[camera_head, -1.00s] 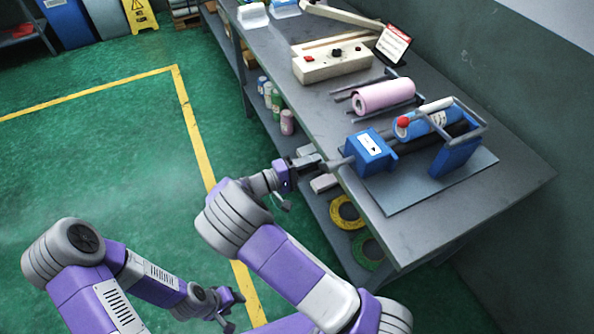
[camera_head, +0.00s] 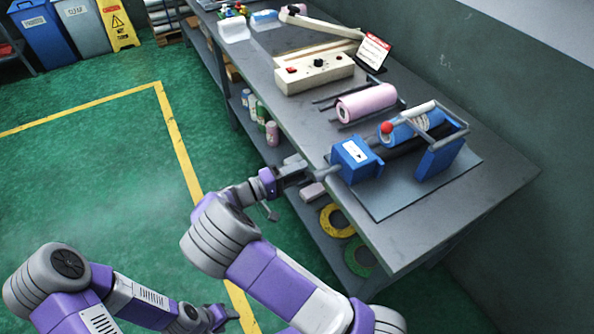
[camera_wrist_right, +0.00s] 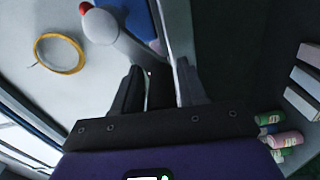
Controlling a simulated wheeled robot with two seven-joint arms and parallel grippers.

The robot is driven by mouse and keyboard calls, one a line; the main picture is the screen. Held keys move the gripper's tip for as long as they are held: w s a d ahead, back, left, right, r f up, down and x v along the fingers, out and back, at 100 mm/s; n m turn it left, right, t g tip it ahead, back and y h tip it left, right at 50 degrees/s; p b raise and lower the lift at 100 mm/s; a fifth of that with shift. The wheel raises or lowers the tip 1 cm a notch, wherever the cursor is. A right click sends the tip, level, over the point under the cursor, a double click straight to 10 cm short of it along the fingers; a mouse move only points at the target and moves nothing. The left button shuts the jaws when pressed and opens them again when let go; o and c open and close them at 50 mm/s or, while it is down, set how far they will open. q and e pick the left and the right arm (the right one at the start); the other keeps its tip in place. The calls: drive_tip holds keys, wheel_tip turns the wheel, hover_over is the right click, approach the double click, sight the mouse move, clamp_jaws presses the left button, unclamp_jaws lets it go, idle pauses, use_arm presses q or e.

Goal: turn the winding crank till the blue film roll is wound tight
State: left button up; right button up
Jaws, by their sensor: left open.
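The blue film roll (camera_head: 410,127) lies on the winding stand (camera_head: 440,155) on the bench, with a red knob (camera_head: 387,127) at its near end. A blue box (camera_head: 355,160) with a white arrow label stands in front. A grey rod (camera_head: 328,172), seemingly part of the crank, sticks out of it towards my right gripper (camera_head: 304,168). My left gripper (camera_head: 222,316) is open, low over the floor.
A pink roll (camera_head: 366,102) and a cream control box (camera_head: 313,73) stand further back on the bench (camera_head: 480,205). A sign (camera_head: 373,51) stands behind. Yellow (camera_head: 338,220) and green (camera_head: 358,257) tape rings lie on the lower shelf.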

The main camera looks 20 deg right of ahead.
drive_tip(key=shift+o, duration=0.6)
drive_tip(key=shift+a+r, duration=0.1)
drive_tip(key=shift+a, duration=0.2)
drive_tip(key=a+p, duration=0.1)
drive_tip(key=a, duration=0.6)
drive_tip(key=shift+s+p, duration=0.3)
drive_tip(key=shift+s, duration=0.05)
drive_tip(key=shift+s, duration=0.1)
